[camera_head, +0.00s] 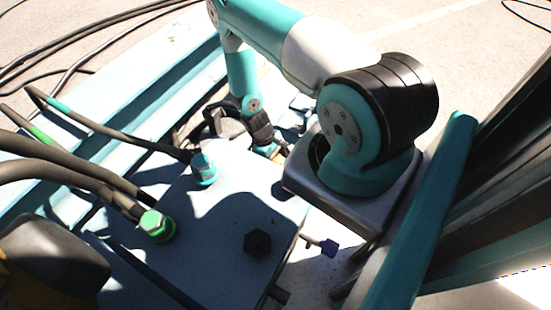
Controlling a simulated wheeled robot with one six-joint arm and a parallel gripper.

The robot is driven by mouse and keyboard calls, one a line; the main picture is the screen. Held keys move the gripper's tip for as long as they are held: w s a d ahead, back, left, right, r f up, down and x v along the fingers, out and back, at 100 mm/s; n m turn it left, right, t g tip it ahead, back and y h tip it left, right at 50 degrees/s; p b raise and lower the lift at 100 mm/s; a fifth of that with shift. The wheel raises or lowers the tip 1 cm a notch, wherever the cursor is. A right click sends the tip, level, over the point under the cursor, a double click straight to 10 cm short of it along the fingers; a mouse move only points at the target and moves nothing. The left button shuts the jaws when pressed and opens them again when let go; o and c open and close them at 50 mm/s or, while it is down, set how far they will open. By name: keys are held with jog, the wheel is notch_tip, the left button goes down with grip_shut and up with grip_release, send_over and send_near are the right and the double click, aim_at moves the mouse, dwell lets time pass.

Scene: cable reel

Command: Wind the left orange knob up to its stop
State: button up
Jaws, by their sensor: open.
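No orange knob shows in the head view. My arm reaches up and over, and its wrist hangs down behind the pale box. My gripper (262,140) is at the far edge of this box, partly hidden by shadow and dark parts, and is open. I see nothing between its fingers. A light-blue knob or fitting (204,169) stands on the box to the left of and nearer than my gripper. A green hex-topped fitting (157,226) stands at the box's left side. A black hex knob (257,243) is on the near right of its top.
The pale blue-grey box (220,215) fills the middle. Thick black hoses (75,180) run in from the left. A teal bar (420,215) stands right of my arm's base. Open pavement lies behind.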

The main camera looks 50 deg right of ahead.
jog(key=p+v, duration=0.3)
jog(key=v, duration=1.4)
jog(key=shift+p, duration=0.3)
jog(key=shift+w+r, duration=0.1)
jog(key=shift+r, duration=0.1)
jog(key=w+a+r+n+t+y, duration=0.1)
jog(key=w+a+r+t, duration=0.1)
jog(key=a+r, duration=0.65)
jog(key=w+a+r+t+y, duration=0.1)
jog(key=a+r, duration=0.4)
jog(key=r, duration=0.7)
jog(key=s+a+r+n+t+y, duration=0.1)
jog(key=s+a+r+n, duration=0.1)
jog(key=s+a+r, duration=0.6)
jog(key=s+a+r+n+y, duration=0.2)
jog(key=s+a+r, duration=0.4)
jog(key=s+r, duration=0.4)
notch_tip(320, 180, up, 22)
jog(key=p, duration=2.2)
jog(key=shift+w+d, duration=0.35)
jog(key=shift+f, duration=0.1)
jog(key=shift+c, duration=0.3)
